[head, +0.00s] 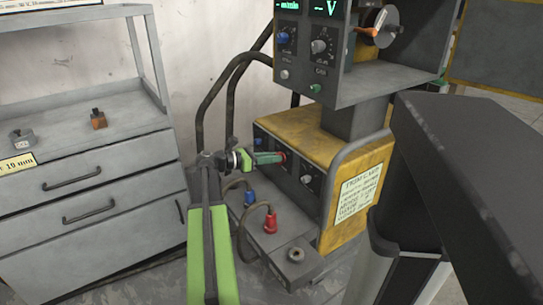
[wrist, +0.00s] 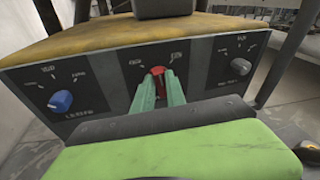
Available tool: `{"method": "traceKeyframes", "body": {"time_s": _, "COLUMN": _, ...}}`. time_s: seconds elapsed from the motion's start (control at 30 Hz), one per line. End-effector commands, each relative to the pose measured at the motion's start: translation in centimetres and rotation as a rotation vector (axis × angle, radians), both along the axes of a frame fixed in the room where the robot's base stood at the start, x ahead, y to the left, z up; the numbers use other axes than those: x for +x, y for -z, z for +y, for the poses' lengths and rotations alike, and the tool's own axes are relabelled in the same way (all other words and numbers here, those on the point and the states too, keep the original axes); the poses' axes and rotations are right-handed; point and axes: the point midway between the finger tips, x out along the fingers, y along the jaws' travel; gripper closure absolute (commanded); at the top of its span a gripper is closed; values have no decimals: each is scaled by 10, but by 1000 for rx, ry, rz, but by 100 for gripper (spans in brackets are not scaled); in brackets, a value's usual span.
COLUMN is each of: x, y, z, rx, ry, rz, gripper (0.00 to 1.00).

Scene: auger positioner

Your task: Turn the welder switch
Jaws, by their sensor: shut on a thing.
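The welder (head: 330,140) is a yellow and dark grey machine in the middle of the head view. Its lower front panel shows in the wrist view (wrist: 110,88). A red switch (wrist: 158,71) sits at the panel's centre between two printed labels. My gripper (wrist: 158,84) has green fingers and is shut on the red switch, pointing at the panel. In the head view my gripper (head: 278,157) reaches the panel from the left, and the fingers mostly hide the switch. The switch's exact angle is hard to tell.
A blue knob (wrist: 61,101) is left of the switch and a grey knob (wrist: 240,67) right of it. Blue (head: 250,197) and red (head: 270,222) cable plugs stand below my gripper. An upper unit (head: 345,85) overhangs. A grey drawer cabinet (head: 90,190) is at left.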

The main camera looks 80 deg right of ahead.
Motion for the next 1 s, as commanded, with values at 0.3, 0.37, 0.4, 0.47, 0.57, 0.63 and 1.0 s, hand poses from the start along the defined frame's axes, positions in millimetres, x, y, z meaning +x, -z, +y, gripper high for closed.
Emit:
{"method": "traceKeyframes", "body": {"time_s": 0.3, "x": -4, "y": -5, "z": 3, "rx": -221, "ry": -3, "rz": -198, "gripper": 100}}
{"method": "traceKeyframes", "body": {"time_s": 0.37, "x": -5, "y": -5, "z": 4, "rx": -263, "ry": -2, "rz": -237, "gripper": 100}}
{"method": "traceKeyframes", "body": {"time_s": 0.4, "x": -5, "y": -5, "z": 4, "rx": -291, "ry": -3, "rz": -264, "gripper": 100}}
{"method": "traceKeyframes", "body": {"time_s": 0.47, "x": -5, "y": -5, "z": 5, "rx": -332, "ry": -3, "rz": -302, "gripper": 100}}
{"method": "traceKeyframes", "body": {"time_s": 0.57, "x": -6, "y": -4, "z": 6, "rx": -399, "ry": -3, "rz": -365, "gripper": 100}}
{"method": "traceKeyframes", "body": {"time_s": 0.63, "x": -6, "y": -4, "z": 6, "rx": -445, "ry": -3, "rz": -407, "gripper": 100}}
{"method": "traceKeyframes", "body": {"time_s": 1.0, "x": -9, "y": -2, "z": 8, "rx": -629, "ry": -2, "rz": -579, "gripper": 100}}
